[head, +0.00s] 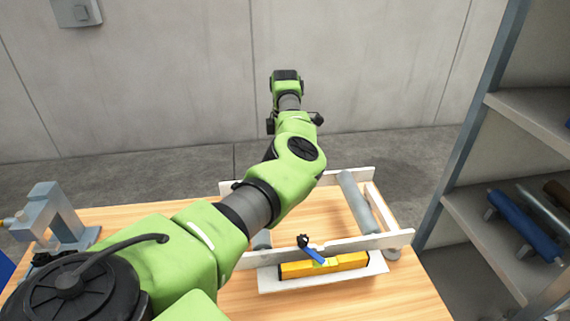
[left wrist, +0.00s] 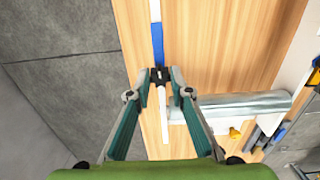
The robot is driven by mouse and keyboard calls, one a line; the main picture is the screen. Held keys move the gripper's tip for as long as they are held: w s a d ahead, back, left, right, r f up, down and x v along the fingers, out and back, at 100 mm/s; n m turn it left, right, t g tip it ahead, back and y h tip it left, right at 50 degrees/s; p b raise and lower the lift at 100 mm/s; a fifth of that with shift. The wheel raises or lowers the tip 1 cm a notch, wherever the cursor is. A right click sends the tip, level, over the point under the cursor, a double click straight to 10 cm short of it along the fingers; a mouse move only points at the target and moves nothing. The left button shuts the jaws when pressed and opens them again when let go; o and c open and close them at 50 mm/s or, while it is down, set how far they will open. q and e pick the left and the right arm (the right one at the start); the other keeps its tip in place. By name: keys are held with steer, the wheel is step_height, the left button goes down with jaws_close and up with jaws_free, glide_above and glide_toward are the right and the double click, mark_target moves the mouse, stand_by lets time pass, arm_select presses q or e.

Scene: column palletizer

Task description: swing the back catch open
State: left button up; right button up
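In the left wrist view, the back catch has a blue lever (left wrist: 157,44) lying along the white back rail (left wrist: 165,125), with a black end piece (left wrist: 160,76). My left gripper (left wrist: 161,77) is open, its two teal fingers on either side of this black piece. I cannot tell whether the fingertips touch it. In the head view my left arm covers the back catch and the gripper. Another catch with a blue lever (head: 313,256) and a black knob is on the front rail (head: 358,245). My right gripper is not in view.
The wooden table (head: 400,298) carries the white-railed frame with a grey roller (head: 356,203). A yellow bar (head: 345,263) lies at the front rail. A grey device (head: 52,217) stands at the left. A shelf unit (head: 497,215) stands on the right.

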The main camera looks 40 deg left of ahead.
arm_select(q)
jaws_close()
steer(key=shift+f+n+b, duration=0.1)
steer(key=shift+n+b, duration=0.9)
steer(key=shift+b, duration=0.1)
steer(key=n+b, duration=0.2)
steer(key=shift+n, duration=0.3)
steer(key=n+b, duration=0.1)
steer(key=n, duration=0.1)
steer(key=shift+n, duration=0.3)
steer(key=shift+n+b, duration=0.8)
steer(key=shift+n, duration=0.9)
steer(key=shift+r, duration=0.2)
